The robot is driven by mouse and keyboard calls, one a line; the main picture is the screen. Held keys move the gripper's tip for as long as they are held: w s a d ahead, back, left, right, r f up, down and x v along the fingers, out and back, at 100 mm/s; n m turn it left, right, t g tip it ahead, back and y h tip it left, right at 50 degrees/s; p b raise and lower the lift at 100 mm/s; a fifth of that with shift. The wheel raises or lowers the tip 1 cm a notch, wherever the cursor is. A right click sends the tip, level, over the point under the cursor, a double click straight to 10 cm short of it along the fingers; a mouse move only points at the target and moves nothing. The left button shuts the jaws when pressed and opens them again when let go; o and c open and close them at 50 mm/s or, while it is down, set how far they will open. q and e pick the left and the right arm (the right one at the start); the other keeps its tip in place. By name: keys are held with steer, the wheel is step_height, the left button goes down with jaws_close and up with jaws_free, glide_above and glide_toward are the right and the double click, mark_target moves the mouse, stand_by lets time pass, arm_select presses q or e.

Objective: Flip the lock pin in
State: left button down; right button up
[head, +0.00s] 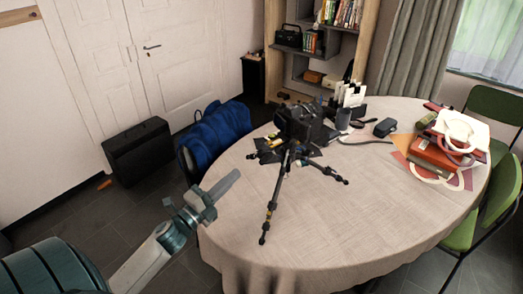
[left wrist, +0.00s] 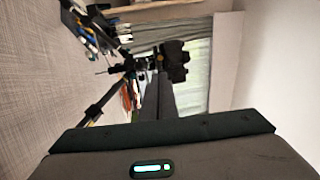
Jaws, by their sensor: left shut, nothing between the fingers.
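A black tripod (head: 276,190) with spread legs stands on the round table, with a dark camera-like device (head: 300,124) on top. The lock pin is too small to make out. My left gripper (head: 232,176) is shut and empty, at the table's left edge, left of the tripod and apart from it. In the left wrist view the picture is turned sideways; the shut fingers (left wrist: 166,98) point toward the tripod's dark head (left wrist: 172,62), which shows beyond them. My right gripper is in neither view.
The pale round table (head: 330,225) is clear at its front. A chair with a blue cover (head: 215,135) and green chairs (head: 490,215) surround the table.

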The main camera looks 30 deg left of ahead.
mark_target(268, 144)
arm_select(q)
steer(key=p+x, duration=0.5)
steer(key=x, duration=0.8)
steer(key=shift+w+p, duration=0.15)
steer(key=shift+p, duration=0.2)
steer(key=shift+w+d, duration=0.1)
steer(key=shift+w, duration=0.1)
steer(key=shift+w, duration=0.1)
steer(key=shift+w+d, duration=0.1)
steer(key=shift+w, duration=0.15)
steer(key=shift+w+r+b, duration=0.15)
steer(key=shift+w+b, duration=0.3)
steer(key=shift+d, duration=0.1)
